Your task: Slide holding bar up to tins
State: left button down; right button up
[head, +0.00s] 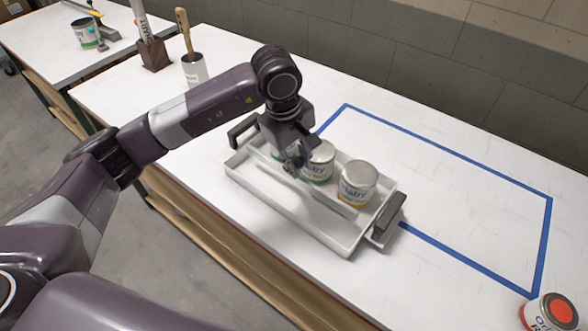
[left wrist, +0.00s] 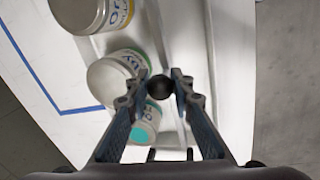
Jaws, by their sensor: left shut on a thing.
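A white tray (head: 285,222) with dark handles stands on the white table. Three tins stand in a row in it: the nearest-right tin (head: 357,184), the middle tin (head: 319,162), and a third mostly hidden behind my gripper. All three show in the left wrist view, the third with a teal lid or patch (left wrist: 146,125). A pale holding bar (head: 338,205) runs along the tins' front side; I cannot tell whether it touches them. My left gripper (head: 293,165) is shut on the bar's dark round knob (left wrist: 187,88). My right gripper is out of view.
Blue tape (head: 450,165) marks a large empty rectangle right of the tray. A tin with a red top (head: 553,312) stands at the bottom right corner. A brush in a white pot (head: 193,65) stands farther back left. A wall runs behind the table.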

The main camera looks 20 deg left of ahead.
pick_arm(q)
jog(key=c, duration=1.7)
grip_release()
jog(key=shift+s, duration=0.1)
jog(key=shift+o, duration=0.2)
jog(key=shift+r, duration=0.1)
notch_tip(320, 180, up, 12)
jog(key=s+a, duration=0.1)
jog(key=s, duration=0.1)
jog(key=shift+a, duration=0.15)
